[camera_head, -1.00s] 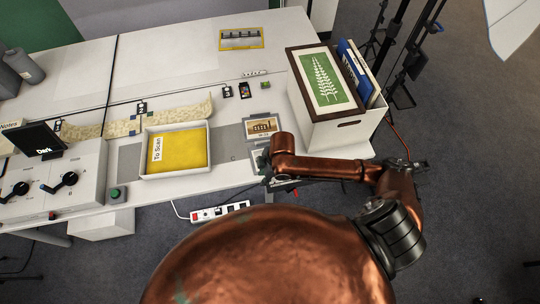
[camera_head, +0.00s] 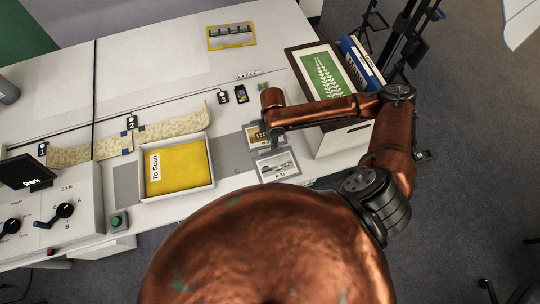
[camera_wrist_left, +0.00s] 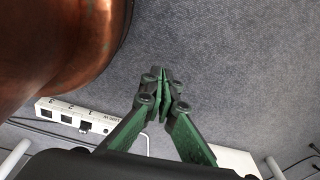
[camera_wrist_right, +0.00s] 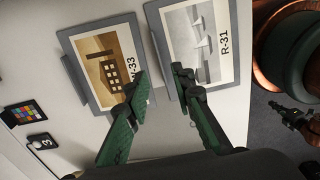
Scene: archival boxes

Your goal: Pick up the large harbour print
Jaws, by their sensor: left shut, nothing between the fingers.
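Two grey-mounted prints lie by the table's front edge: a greyscale one labelled R-31 (camera_head: 278,167) with pale sail-like shapes, and a brown building print (camera_head: 255,133) whose label ends in 33. A yellow-bordered picture (camera_head: 231,36) lies at the back of the table; I cannot tell which is the harbour print. In the right wrist view my right gripper (camera_wrist_right: 160,78) is open and empty, its fingers over the R-31 print (camera_wrist_right: 201,40) and the building print (camera_wrist_right: 106,66). In the left wrist view my left gripper (camera_wrist_left: 162,78) is shut and empty above the floor.
A yellow folder (camera_head: 179,165) lies in the white To Scan tray (camera_head: 211,185). Small cards (camera_head: 240,94) lie mid-table. A power strip (camera_wrist_left: 75,115) is below.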

